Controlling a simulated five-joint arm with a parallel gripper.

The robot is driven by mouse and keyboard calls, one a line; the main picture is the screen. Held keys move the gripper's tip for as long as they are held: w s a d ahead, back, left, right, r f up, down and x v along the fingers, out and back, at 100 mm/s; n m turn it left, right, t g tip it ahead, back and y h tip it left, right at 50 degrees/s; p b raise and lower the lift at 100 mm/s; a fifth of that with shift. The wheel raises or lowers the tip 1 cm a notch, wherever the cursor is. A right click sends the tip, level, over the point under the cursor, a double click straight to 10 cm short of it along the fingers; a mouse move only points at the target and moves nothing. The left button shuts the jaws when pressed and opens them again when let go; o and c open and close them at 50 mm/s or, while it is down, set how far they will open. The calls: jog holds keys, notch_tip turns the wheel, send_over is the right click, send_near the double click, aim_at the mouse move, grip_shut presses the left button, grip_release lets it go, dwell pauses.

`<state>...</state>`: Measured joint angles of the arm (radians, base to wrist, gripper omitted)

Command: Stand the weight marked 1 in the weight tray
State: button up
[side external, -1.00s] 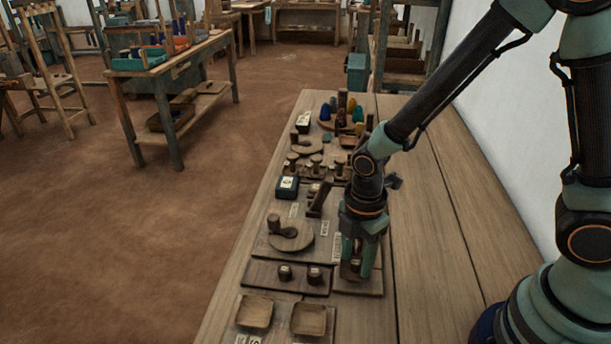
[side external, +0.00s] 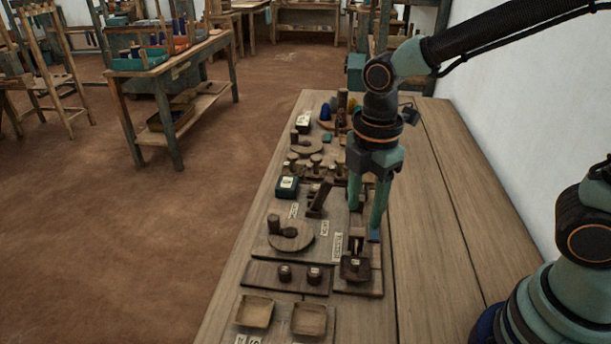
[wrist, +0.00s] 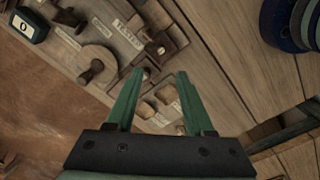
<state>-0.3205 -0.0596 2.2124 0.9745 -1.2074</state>
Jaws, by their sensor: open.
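A small dark weight (side external: 355,262) with a pale label stands in the dark square weight tray (side external: 345,277), on a board at the right side of the bench. The mark on the label is too small to read. The tray also shows in the wrist view (wrist: 168,47). Two similar small weights (side external: 285,272) (side external: 314,275) stand on a board to the left of the tray. My gripper (side external: 366,223) is open and empty, fingers pointing down, above and behind the tray and apart from the weight. Its open fingers also show in the wrist view (wrist: 159,73).
Two shallow wooden dishes (side external: 255,312) (side external: 309,319) lie at the near end of the bench. A round wooden disc with a knob (side external: 291,236) and a dark blue box (side external: 287,187) are to the left. The bench's right side (side external: 450,230) is clear.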

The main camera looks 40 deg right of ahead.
jog(key=d+r+m+t, duration=0.2)
jog(key=d+r+m, duration=0.2)
jog(key=m, duration=0.4)
jog(key=s+d+r+m+t, duration=0.1)
jog(key=d+r+m+t, duration=0.2)
jog(key=d+m, duration=0.3)
jog(key=r+m, duration=0.1)
jog(key=m, duration=0.2)
jog(key=shift+s+r+m, duration=0.3)
jog(key=shift+r, duration=0.1)
